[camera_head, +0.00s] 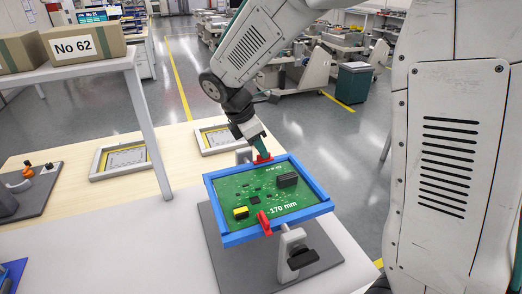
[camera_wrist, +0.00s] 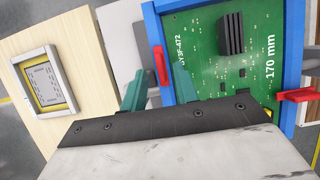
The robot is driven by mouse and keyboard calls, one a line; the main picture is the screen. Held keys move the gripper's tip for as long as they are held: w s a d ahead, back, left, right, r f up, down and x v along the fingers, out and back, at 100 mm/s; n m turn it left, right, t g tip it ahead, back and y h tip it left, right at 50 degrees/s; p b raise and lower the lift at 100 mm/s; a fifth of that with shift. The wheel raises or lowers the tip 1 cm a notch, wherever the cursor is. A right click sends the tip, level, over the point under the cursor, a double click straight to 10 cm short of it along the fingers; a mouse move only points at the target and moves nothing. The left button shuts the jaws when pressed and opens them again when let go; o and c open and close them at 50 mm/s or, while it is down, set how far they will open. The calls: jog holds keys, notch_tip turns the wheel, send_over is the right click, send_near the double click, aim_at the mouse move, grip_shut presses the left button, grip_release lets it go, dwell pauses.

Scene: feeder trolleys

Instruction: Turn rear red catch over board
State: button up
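A green circuit board (camera_head: 265,192) sits in a blue frame (camera_head: 226,238). The rear red catch (camera_head: 263,160) is at the far rail and also shows in the wrist view (camera_wrist: 160,64); it appears to lie along the rail rather than across the board. The front red catch (camera_head: 264,223) reaches across the near rail to the board's edge; it shows at the right in the wrist view (camera_wrist: 296,95). My gripper (camera_head: 262,152) points down at the rear catch. In the wrist view its teal fingers (camera_wrist: 159,88) are apart, with the catch seen between them. Contact cannot be told.
The frame stands on a grey base plate (camera_head: 213,250) with a black-handled clamp (camera_head: 300,258) in front. Two pale framed panels (camera_head: 120,158) (camera_head: 217,138) lie on the wooden table. A shelf with a box marked No 62 (camera_head: 82,44) stands at left.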

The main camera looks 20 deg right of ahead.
jog(key=shift+x, duration=1)
grip_shut()
jog(key=shift+m, duration=0.4)
jog(key=m+g, duration=0.1)
jog(key=m, duration=0.3)
jog(key=shift+w+g, duration=0.15)
jog(key=shift+g, duration=0.25)
jog(key=m, duration=0.2)
jog(key=m+g+y, duration=0.1)
jog(key=m, duration=0.1)
jog(key=shift+w+d+y, duration=0.1)
jog(key=shift+y, duration=0.2)
jog(key=m+g+y, duration=0.1)
jog(key=m, duration=0.4)
jog(key=shift+d, duration=0.1)
jog(key=shift+w+d+m+g+y, duration=0.15)
jog(key=shift+m+y, duration=0.35)
jog(key=shift+m, duration=0.5)
jog(key=shift+s+a+m+g+y, duration=0.15)
jog(key=shift+m+y, duration=0.35)
jog(key=shift+m, duration=0.5)
jog(key=shift+w+d, duration=0.1)
